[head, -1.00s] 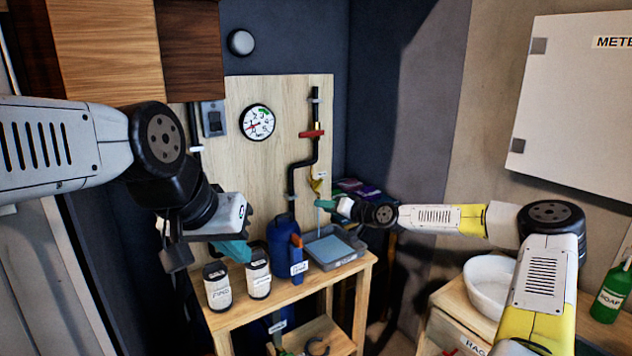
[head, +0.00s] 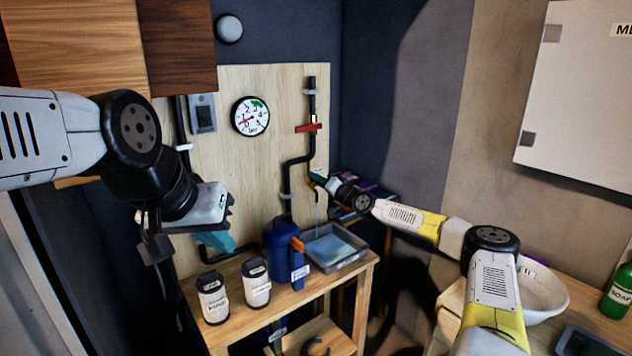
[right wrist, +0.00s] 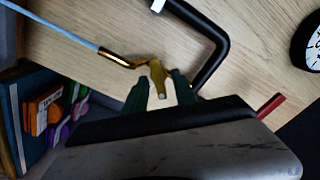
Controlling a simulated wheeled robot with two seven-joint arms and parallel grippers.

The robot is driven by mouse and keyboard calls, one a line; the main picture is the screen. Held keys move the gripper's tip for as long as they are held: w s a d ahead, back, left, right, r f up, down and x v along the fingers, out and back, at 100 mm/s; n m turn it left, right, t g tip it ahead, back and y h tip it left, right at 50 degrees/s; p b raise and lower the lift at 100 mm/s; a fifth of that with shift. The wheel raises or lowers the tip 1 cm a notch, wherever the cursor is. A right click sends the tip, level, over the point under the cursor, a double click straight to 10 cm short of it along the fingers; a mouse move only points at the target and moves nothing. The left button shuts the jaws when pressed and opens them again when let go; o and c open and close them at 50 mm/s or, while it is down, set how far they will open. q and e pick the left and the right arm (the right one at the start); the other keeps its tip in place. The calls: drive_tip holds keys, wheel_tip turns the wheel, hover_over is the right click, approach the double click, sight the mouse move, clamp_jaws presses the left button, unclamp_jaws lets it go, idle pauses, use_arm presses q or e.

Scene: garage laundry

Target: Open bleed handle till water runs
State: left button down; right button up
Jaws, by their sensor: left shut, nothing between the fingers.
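The yellow bleed handle (right wrist: 158,78) sits on a brass fitting with a spout (right wrist: 118,60) at the foot of the black pipe. My right gripper (right wrist: 160,92) has its green fingers on either side of the handle in the right wrist view; whether they clamp it is unclear. In the head view my right gripper (head: 320,173) partly hides the fitting. A thin pale-blue stream of water (head: 317,215) runs from the spout into the grey tray (head: 353,263), where blue water lies. My left gripper (head: 215,243) is shut and empty, left of the blue container.
A blue container (head: 283,250) with an orange-handled tool and two labelled cans (head: 257,283) stand on the wooden bench (head: 335,293). A round gauge (head: 250,117) and a red valve handle (head: 308,128) are on the board. Books lie behind my right gripper.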

drive_tip(key=shift+w+a, duration=0.15)
drive_tip(key=shift+w, duration=0.1)
clamp_jaws()
drive_tip(key=shift+n, duration=0.3)
drive_tip(key=shift+s+a+n, duration=0.1)
drive_tip(key=shift+n, duration=1.4)
drive_tip(key=shift+s+a+n, duration=0.1)
drive_tip(key=shift+n, duration=1.4)
